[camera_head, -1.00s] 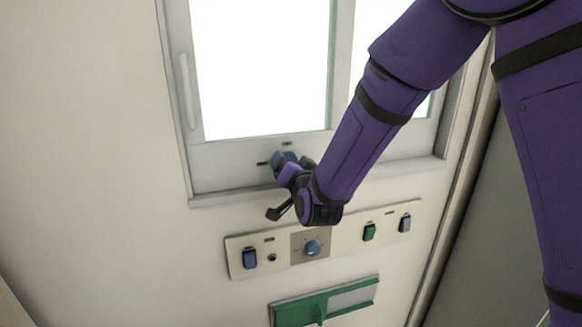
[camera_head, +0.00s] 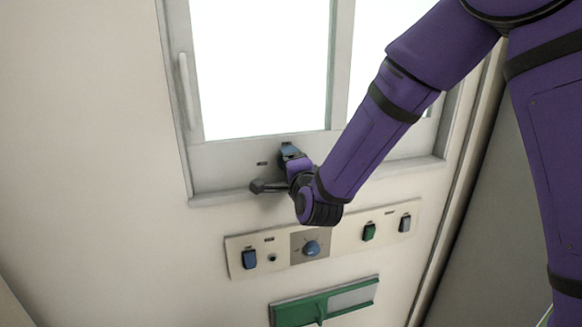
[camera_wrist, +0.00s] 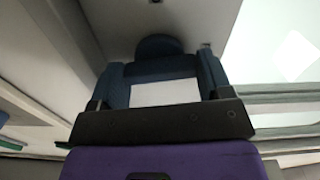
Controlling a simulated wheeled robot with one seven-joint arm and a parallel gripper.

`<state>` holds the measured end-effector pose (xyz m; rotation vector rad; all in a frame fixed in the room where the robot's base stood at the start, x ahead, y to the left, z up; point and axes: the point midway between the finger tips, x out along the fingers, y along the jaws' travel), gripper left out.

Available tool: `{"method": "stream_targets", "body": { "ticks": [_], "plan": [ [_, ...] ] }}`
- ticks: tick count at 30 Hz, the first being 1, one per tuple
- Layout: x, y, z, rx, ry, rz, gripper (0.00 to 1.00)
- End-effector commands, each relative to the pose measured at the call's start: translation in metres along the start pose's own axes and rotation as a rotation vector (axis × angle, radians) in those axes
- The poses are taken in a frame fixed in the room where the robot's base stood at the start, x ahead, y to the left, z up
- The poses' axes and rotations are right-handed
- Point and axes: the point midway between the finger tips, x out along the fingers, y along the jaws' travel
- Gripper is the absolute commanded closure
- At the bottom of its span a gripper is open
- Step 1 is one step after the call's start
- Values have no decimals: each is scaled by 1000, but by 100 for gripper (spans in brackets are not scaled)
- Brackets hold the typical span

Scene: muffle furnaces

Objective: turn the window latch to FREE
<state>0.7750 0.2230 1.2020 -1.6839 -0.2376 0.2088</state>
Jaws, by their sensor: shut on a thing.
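The blue window latch (camera_head: 289,149) sits on the lower rail of the window frame in the head view. It points up, over where the upper small mark is. My gripper (camera_head: 292,158) reaches it from the lower right and is shut on it. In the wrist view, the latch's rounded end (camera_wrist: 158,45) shows beyond my gripper (camera_wrist: 161,75), with a blue bar between the two fingers. The latch's lower part is hidden by my gripper and wrist in the head view. The mark texts are too small to read.
A small dark mark (camera_head: 262,163) is left of the latch. Below is a switch panel (camera_head: 340,238) with a blue knob (camera_head: 311,248) and several rocker switches. A green-framed holder (camera_head: 325,300) is lower still. A pale vertical handle (camera_head: 186,90) is on the window's left side.

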Motion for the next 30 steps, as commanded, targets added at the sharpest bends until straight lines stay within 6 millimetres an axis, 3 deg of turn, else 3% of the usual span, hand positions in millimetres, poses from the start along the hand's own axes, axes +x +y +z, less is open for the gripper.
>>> {"method": "stream_targets", "body": {
  "ticks": [10,25,26,29,30],
  "plan": [
    [0,1,0,124,0,2,51],
    [-1,1,0,142,-1,3,51],
    [-1,1,0,142,-1,3,25],
    [-1,1,0,141,-1,3,2],
    [0,1,0,141,-1,3,2]
  ]
}}
